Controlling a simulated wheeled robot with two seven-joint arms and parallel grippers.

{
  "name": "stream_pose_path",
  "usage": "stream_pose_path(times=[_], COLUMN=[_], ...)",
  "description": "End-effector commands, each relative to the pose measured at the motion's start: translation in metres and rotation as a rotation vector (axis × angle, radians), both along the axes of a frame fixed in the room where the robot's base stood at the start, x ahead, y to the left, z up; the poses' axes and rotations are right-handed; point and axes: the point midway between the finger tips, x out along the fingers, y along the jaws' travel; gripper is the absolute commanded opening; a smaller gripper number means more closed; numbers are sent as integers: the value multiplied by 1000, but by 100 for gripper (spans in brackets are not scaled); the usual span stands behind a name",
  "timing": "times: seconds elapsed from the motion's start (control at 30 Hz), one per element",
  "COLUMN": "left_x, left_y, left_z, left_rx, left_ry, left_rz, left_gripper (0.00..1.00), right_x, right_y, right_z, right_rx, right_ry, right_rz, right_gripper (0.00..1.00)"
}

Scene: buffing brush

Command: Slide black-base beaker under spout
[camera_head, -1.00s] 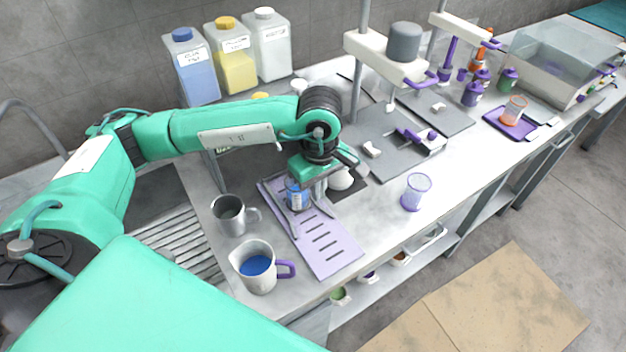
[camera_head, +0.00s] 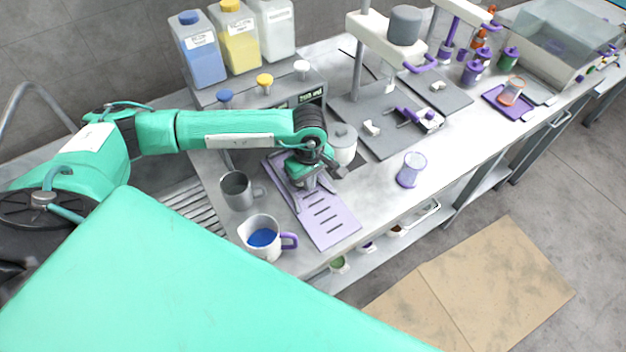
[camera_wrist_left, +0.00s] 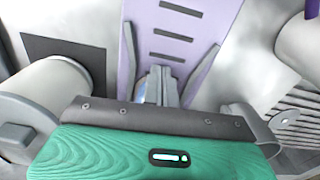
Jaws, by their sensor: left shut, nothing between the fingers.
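My left gripper (camera_head: 308,184) is shut and empty, low over the upper end of the lilac slotted tray (camera_head: 333,225). In the left wrist view the closed fingers (camera_wrist_left: 160,75) stand between two grey guide bars (camera_wrist_left: 203,76) that spread in a V on the tray. A small blue, clear sliver, apparently the beaker (camera_wrist_left: 147,94), shows behind the fingers; its base is hidden, and I cannot tell whether the fingers touch it. The dispenser (camera_head: 300,93) with blue, yellow and white caps stands behind; my arm hides its lower front and spout. My right gripper is not in view.
A grey metal mug (camera_head: 236,190) and a jug of blue liquid (camera_head: 260,239) stand left of the tray. A round white-grey pot (camera_head: 343,145) is close right of my gripper. A clear purple-base beaker (camera_head: 411,169) stands further right, with bare bench around it.

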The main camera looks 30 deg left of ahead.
Motion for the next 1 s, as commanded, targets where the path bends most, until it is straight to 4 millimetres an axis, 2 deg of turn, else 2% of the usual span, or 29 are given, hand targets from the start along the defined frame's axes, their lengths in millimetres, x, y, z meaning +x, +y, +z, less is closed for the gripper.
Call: stream_pose_path(times=[0.33,0.63,1.0], left_x=[1,16,17], left_y=[2,29,33], left_z=[-1,-4,0], left_rx=[0,0,-1], left_ry=[0,-1,0], left_rz=[1,2,-1], left_gripper=[0,0,0], right_x=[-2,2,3], right_y=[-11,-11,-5], right_z=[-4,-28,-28], right_rx=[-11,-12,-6], right_ry=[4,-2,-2], right_rz=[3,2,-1], right_gripper=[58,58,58])
